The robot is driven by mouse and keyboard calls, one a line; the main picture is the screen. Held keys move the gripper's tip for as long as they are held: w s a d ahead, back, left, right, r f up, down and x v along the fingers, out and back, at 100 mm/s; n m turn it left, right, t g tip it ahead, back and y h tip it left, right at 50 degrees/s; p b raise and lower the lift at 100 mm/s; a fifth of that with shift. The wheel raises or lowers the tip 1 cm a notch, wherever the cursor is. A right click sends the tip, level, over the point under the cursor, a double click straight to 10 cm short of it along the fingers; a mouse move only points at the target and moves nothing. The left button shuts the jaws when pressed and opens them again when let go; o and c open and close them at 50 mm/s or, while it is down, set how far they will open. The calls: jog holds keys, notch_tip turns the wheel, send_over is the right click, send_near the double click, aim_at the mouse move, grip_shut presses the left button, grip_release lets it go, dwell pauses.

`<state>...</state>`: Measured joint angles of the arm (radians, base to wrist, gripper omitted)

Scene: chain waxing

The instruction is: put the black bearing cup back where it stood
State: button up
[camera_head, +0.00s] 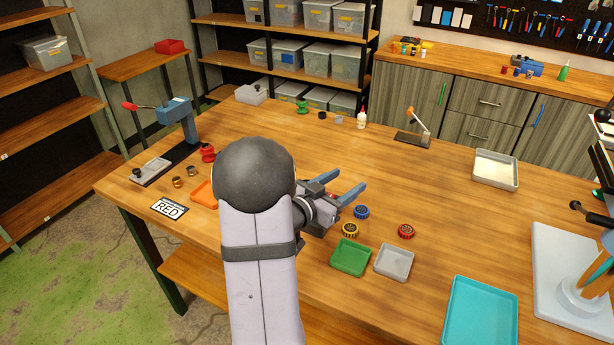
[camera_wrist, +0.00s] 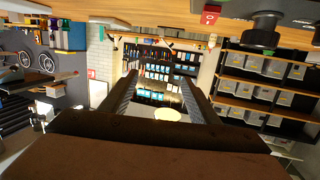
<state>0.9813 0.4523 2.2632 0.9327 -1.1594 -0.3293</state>
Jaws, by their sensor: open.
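A small black cup (camera_head: 322,115), which looks like the bearing cup, stands near the back edge of the table, between a green spool (camera_head: 302,107) and a small grey cup (camera_head: 339,119). My gripper (camera_head: 342,185) is open and empty above the middle of the table, its blue fingers pointing to the right. The black cup is well apart from it, farther back. In the wrist view, the open fingers (camera_wrist: 158,68) have nothing between them. A dark round object (camera_wrist: 263,28) hangs at the top right of that tilted view; I cannot tell what it is.
Blue, yellow and red round pieces (camera_head: 361,212) lie near my gripper, with a green tray (camera_head: 350,257) and grey tray (camera_head: 394,262) in front. A white bottle (camera_head: 362,118) and a lever tool (camera_head: 415,130) stand behind. A blue press (camera_head: 178,125) is left. The table's middle right is clear.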

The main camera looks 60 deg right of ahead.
jog(key=s+d+r+h+p, duration=0.1)
jog(key=s+d+r+p, duration=0.35)
jog(key=s+r, duration=0.4)
jog(key=w+d+r+n+t+p, duration=0.25)
jog(key=w+r+n+t, duration=0.35)
jog(key=w+n+t, duration=0.4)
jog(key=w+a+f+n+t+y, duration=0.35)
jog(key=w+a+f+y, duration=0.2)
jog(key=w, duration=0.45)
jog(key=s+a+f+m+g+y, duration=0.2)
jog(key=s+a+f+g+y, duration=0.1)
jog(key=f, duration=0.6)
jog(key=shift+s+f+y, duration=0.35)
jog(key=shift+s+y, duration=0.15)
jog(key=shift+y, duration=0.35)
jog(key=shift+a+g, duration=0.1)
jog(key=shift+g, duration=0.15)
